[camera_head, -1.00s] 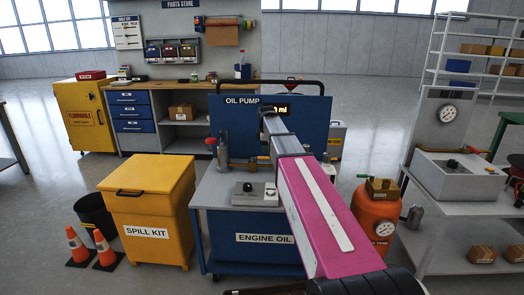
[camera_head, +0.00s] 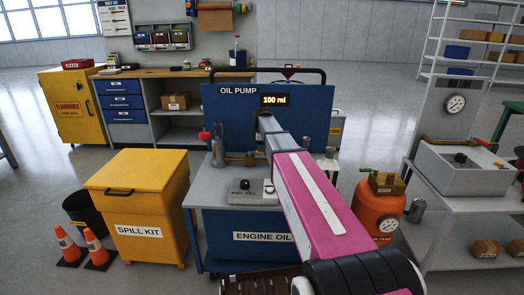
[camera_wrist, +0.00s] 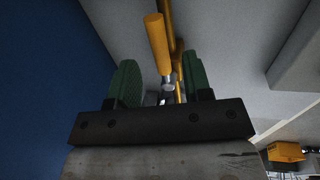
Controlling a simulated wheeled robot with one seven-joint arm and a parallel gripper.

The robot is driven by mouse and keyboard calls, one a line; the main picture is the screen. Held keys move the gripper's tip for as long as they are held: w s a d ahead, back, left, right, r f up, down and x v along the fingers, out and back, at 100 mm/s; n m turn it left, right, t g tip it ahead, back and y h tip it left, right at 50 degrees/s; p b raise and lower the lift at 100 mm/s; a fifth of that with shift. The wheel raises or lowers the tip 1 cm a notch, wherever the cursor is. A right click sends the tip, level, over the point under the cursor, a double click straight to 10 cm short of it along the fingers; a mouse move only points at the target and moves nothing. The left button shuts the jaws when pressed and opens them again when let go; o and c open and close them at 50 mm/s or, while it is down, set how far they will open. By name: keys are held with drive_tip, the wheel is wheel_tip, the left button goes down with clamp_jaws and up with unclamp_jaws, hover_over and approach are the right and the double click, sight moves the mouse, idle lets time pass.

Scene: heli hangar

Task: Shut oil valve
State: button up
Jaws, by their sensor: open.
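The oil pump cart (camera_head: 228,122) stands ahead, with a blue back panel and a display (camera_head: 274,100) reading 100 ml. In the wrist view, an orange-yellow valve handle (camera_wrist: 157,45) with a metal end lies between the green fingers of my gripper (camera_wrist: 162,70). The fingers are apart, with visible gaps beside the handle. A brass-coloured pipe (camera_wrist: 167,14) runs just behind the handle. In the head view, my pink arm reaches toward the panel and hides the valve; my gripper cannot be made out there.
A grey box with a black knob (camera_head: 245,185) sits on the cart top. A yellow spill kit bin (camera_head: 135,205) and traffic cones (camera_head: 95,248) stand left. An orange tank (camera_head: 378,212) and a grey bench (camera_head: 440,225) stand right.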

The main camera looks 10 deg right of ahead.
drive_tip(key=shift+w+f, duration=0.15)
drive_tip(key=shift+f, duration=0.6)
drive_tip(key=shift+w+f, duration=0.1)
drive_tip(key=shift+f, duration=0.6)
clamp_jaws()
drive_tip(key=shift+s, duration=0.1)
drive_tip(key=s+a+m+g+h, duration=0.1)
drive_tip(key=a+m, duration=0.3)
drive_tip(key=m, duration=0.5)
drive_tip(key=s+a+m+g, duration=0.1)
drive_tip(key=s+a+m, duration=0.2)
drive_tip(key=m, duration=0.6)
drive_tip(key=shift+s+a+g+h, duration=0.25)
drive_tip(key=shift+a+g+h, duration=0.05)
drive_tip(key=shift+a+h, duration=0.1)
